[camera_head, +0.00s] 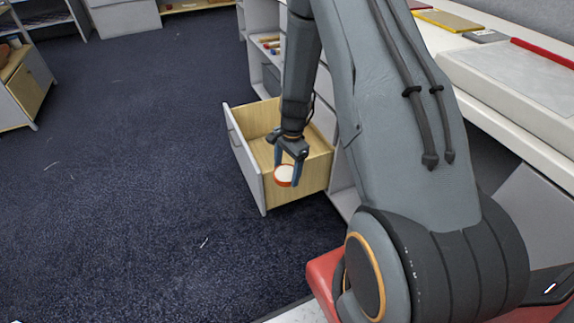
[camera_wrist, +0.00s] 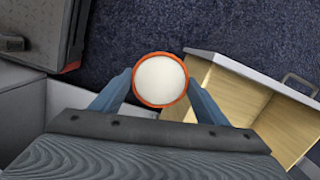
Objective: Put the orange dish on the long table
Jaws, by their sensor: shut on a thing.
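The orange dish (camera_head: 284,175) is small and round, with an orange rim and a white inside. My gripper (camera_head: 286,172) is shut on it and holds it in front of the open drawer in the head view. In the wrist view the dish (camera_wrist: 160,79) sits between the two blue fingers of my gripper (camera_wrist: 160,85). A long white surface (camera_head: 490,50) runs along the right side of the head view; my arm hides part of it. I cannot tell whether it is the long table.
An open wooden drawer (camera_head: 322,172) juts out from a grey cabinet; it also shows in the wrist view (camera_wrist: 232,88). A shelf with small items (camera_head: 268,42) is behind it. A yellow folder (camera_head: 447,20) lies on the white surface.

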